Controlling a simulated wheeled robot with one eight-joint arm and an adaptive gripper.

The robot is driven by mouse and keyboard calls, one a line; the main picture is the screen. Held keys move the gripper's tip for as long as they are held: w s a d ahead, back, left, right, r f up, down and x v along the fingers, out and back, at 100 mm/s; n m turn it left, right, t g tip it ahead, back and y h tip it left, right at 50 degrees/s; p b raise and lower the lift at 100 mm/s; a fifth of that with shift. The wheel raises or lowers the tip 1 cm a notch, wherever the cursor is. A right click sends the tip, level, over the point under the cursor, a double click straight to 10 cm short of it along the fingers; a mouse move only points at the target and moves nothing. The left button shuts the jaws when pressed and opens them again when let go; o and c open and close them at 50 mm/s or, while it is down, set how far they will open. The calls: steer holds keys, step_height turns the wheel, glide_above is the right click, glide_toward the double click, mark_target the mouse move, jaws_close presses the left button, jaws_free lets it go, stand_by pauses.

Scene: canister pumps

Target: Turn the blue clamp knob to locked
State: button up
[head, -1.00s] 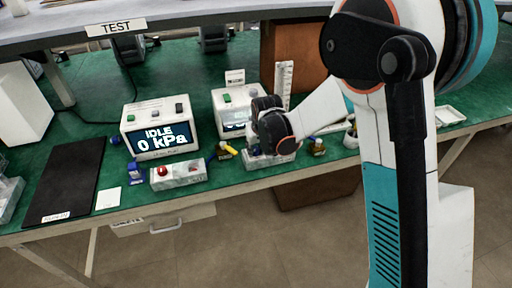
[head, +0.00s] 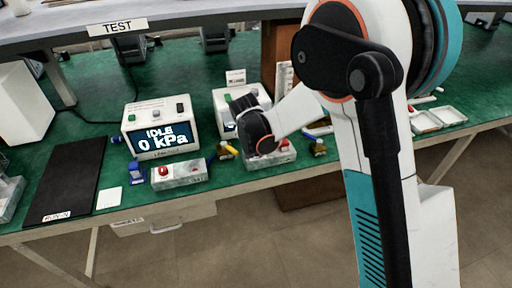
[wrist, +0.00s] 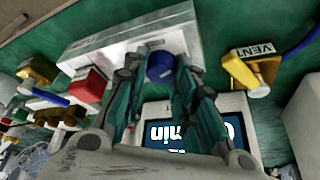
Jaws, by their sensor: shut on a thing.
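The blue clamp knob (wrist: 160,66) shows in the wrist view between my gripper's two fingers, on a pale block (wrist: 110,42). My gripper (wrist: 163,85) is shut on it. In the head view my gripper (head: 262,148) reaches down onto the right-hand block (head: 284,156) at the front of the bench and hides the knob there. A red knob (wrist: 88,86) sits on the same block, beside my fingers. The knob's angle and any lock marking cannot be read.
A pump unit (head: 160,130) reads IDLE 0 kPa. Another block with a red button (head: 180,176) stands to the left.

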stand_by(0.4)
steer(key=o, duration=1.1)
steer(key=shift+c, duration=0.2)
steer(key=v, duration=1.2)
steer(key=shift+w, duration=0.1)
